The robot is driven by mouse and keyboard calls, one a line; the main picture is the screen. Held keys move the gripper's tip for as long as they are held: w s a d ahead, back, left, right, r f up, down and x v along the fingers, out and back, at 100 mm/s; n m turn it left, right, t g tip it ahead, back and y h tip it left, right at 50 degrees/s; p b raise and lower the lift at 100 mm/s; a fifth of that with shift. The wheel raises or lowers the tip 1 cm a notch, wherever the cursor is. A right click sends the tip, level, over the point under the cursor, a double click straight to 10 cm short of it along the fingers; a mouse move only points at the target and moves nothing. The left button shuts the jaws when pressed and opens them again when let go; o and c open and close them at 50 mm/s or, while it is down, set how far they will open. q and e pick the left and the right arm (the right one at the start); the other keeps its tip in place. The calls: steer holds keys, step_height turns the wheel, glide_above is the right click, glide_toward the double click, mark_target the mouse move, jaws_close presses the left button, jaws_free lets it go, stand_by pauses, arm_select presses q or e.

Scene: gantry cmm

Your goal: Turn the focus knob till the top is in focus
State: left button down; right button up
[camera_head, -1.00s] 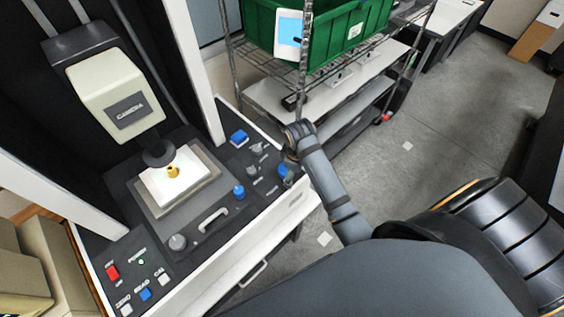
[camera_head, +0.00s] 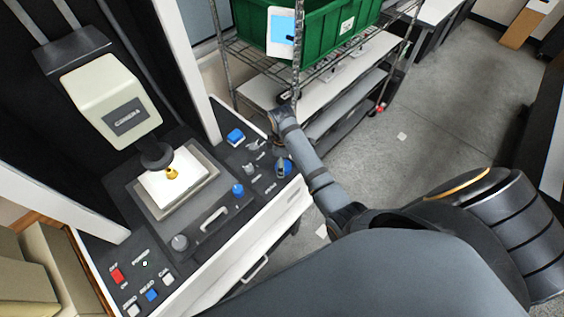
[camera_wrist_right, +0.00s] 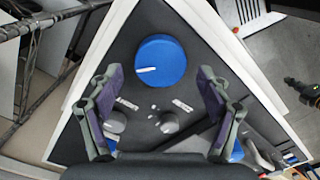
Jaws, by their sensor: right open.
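A large blue knob with a white pointer mark (camera_wrist_right: 160,62) fills the upper middle of the right wrist view. It looks to be the blue knob (camera_head: 284,168) near the panel's right corner. The printed labels are too small to read. My right gripper (camera_wrist_right: 160,80) is open, its fingers apart to either side of the knob's near part and not gripping it. In the head view my right arm covers the gripper's fingers. A small gold part (camera_head: 172,173) sits on the white stage (camera_head: 190,188) under the cream camera head (camera_head: 110,106). My left gripper is out of view.
Two grey knobs (camera_wrist_right: 115,122) (camera_wrist_right: 168,122) stand close between the fingers. Other blue controls (camera_head: 236,136) (camera_head: 238,189) and a handle (camera_head: 213,219) share the panel. A wire shelf with a green bin (camera_head: 325,25) and a blue-screened tablet (camera_head: 286,33) stands behind my arm.

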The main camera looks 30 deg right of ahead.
steer(key=shift+f, duration=0.85)
steer(key=c, duration=1.2)
steer(key=shift+o, duration=0.2)
